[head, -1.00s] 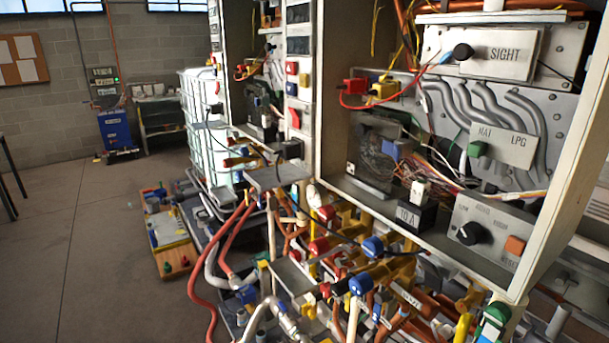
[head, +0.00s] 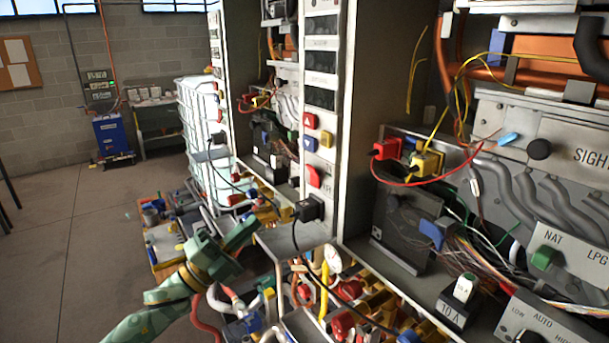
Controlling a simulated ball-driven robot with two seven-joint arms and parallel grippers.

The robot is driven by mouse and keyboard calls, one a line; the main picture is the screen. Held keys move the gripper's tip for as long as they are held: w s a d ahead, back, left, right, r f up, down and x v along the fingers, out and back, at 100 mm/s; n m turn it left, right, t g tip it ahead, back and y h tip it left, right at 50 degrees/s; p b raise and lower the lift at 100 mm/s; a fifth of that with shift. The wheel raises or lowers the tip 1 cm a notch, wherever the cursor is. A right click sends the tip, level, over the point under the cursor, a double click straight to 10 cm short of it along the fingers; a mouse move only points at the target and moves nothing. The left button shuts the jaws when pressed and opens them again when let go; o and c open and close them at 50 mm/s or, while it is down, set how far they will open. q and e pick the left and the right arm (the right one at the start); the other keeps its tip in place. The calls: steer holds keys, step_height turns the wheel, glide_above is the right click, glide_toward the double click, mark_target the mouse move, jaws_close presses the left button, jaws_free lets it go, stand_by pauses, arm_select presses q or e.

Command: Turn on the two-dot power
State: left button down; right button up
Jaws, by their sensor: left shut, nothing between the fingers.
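A white control strip (head: 323,158) stands on the front edge between two open heater cabinets. It carries a red up-arrow button (head: 310,121), a blue down-arrow button (head: 309,145) and a larger red button (head: 314,176) below them. Dot markings are too small to tell, so I cannot say which unit is the two-dot one. My left gripper (head: 248,230), on a green arm from the lower left, is shut and empty. It appears lower and to the left of the larger red button, apart from it. My right gripper is not in view.
A black plug (head: 309,207) with a hanging cord sits under the strip, close right of my left gripper. Pipes and valves crowd the area below. The right cabinet holds a 10 A block (head: 455,312) and wires. The floor (head: 70,250) at left is open.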

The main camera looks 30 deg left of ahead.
arm_select(q)
steer(key=p, duration=0.4)
glide_toward(311, 170)
steer(key=x, duration=0.6)
steer(key=shift+r, duration=0.1)
steer(key=shift+w+d+r, duration=0.1)
steer(key=shift+w+d, duration=0.05)
steer(key=shift+w, duration=0.25)
steer(key=r+p, duration=0.1)
steer(key=p, duration=0.1)
steer(key=shift+w+d+y+p, duration=0.1)
steer(key=shift+y+p, duration=0.3)
steer(key=shift+g+p, duration=0.3)
steer(key=shift+f, duration=0.3)
